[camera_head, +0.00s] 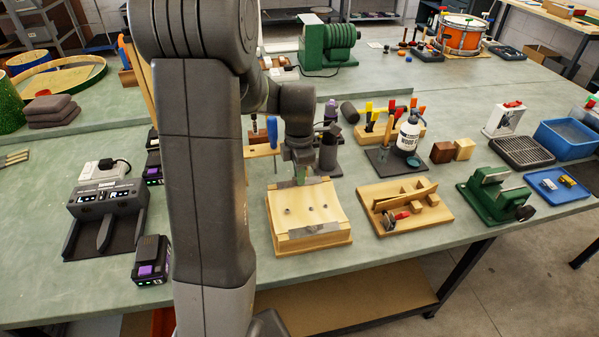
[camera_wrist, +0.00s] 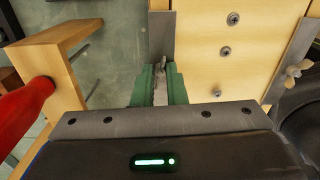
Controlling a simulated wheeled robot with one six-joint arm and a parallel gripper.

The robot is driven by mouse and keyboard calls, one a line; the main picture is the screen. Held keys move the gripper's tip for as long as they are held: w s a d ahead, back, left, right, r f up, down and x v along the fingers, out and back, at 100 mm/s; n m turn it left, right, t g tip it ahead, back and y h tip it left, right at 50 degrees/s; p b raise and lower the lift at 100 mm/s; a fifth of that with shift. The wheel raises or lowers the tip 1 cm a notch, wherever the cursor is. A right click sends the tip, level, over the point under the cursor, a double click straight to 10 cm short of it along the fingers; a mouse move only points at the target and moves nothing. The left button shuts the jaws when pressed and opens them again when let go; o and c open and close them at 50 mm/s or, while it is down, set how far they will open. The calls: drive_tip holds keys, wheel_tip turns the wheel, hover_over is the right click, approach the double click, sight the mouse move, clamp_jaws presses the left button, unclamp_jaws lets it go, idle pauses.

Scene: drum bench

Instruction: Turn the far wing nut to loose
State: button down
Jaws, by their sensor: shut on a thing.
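The wooden block fixture (camera_head: 308,213) sits on the bench, with a metal strip along its far edge and another along its near edge. My gripper (camera_head: 300,176) is lowered onto the far strip. In the wrist view, the green fingertips of my gripper (camera_wrist: 159,84) are shut on the far wing nut (camera_wrist: 160,66), at the far metal strip (camera_wrist: 162,35). Only a small part of the nut shows between the fingers. The near wing nut (camera_wrist: 299,68) is brass-coloured and stands free on the near metal strip (camera_wrist: 290,55). How far the far nut is turned cannot be told.
A wooden rack (camera_wrist: 62,58) and a red handle (camera_wrist: 25,102) are close to the gripper in the wrist view. A wooden tray (camera_head: 440,214) is to the right of the fixture, and a dark charger (camera_head: 107,212) is to the left. A green vise (camera_head: 490,197) stands further right.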

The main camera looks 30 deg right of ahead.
drive_tip(key=shift+r+n, duration=0.1)
drive_tip(key=shift+n, duration=1)
drive_tip(key=c, duration=1.5)
unclamp_jaws()
drive_tip(key=shift+o, duration=0.2)
wheel_tip(320, 180, up, 14)
drive_tip(key=shift+f, duration=0.2)
